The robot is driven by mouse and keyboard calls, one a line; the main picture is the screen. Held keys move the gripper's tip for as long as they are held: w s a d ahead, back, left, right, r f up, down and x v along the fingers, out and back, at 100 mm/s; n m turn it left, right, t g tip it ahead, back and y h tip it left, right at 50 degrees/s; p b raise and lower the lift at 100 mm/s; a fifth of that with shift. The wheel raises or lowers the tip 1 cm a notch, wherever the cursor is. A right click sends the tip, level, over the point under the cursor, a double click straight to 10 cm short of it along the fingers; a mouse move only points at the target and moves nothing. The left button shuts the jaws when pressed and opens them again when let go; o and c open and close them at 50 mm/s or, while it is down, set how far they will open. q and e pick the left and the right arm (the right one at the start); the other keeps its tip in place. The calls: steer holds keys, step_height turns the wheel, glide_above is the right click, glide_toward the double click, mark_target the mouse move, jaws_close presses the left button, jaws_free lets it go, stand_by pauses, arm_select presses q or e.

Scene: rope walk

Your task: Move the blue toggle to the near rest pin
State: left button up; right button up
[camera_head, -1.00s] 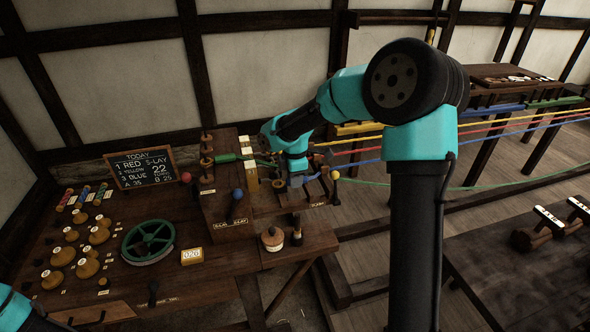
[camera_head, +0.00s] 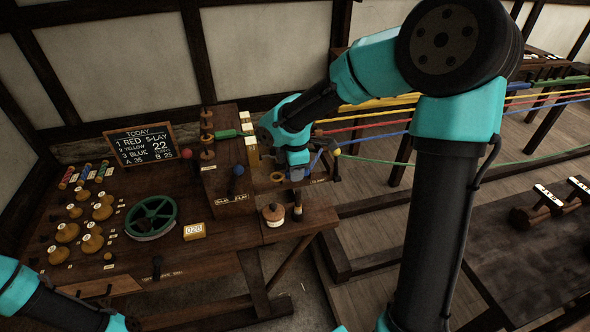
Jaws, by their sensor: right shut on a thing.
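My right gripper (camera_head: 297,174) points down over the right part of the wooden bench stand. It is shut on a small piece that its own fingers mostly cover; a bit of blue shows there, which fits the blue toggle, but its outline is not clear. The blue strand (camera_head: 372,142) runs from beside this gripper off to the right. The rest pins are too small and too covered by the gripper to tell apart. Of my left arm only links show at the lower left; its gripper is out of the picture.
Yellow (camera_head: 380,103), red (camera_head: 375,127) and green (camera_head: 385,162) strands run right beside the blue one. A wooden pot (camera_head: 273,214) sits in front. A green wheel (camera_head: 150,217) lies left.

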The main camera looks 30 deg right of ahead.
stand_by(0.5)
steer(key=w+d, duration=0.7)
steer(key=w, duration=0.3)
steer(key=shift+f, duration=0.3)
steer(key=shift+f, duration=1.7)
steer(key=shift+f, duration=0.15)
steer(key=o, duration=0.9)
steer(key=shift+r, duration=4)
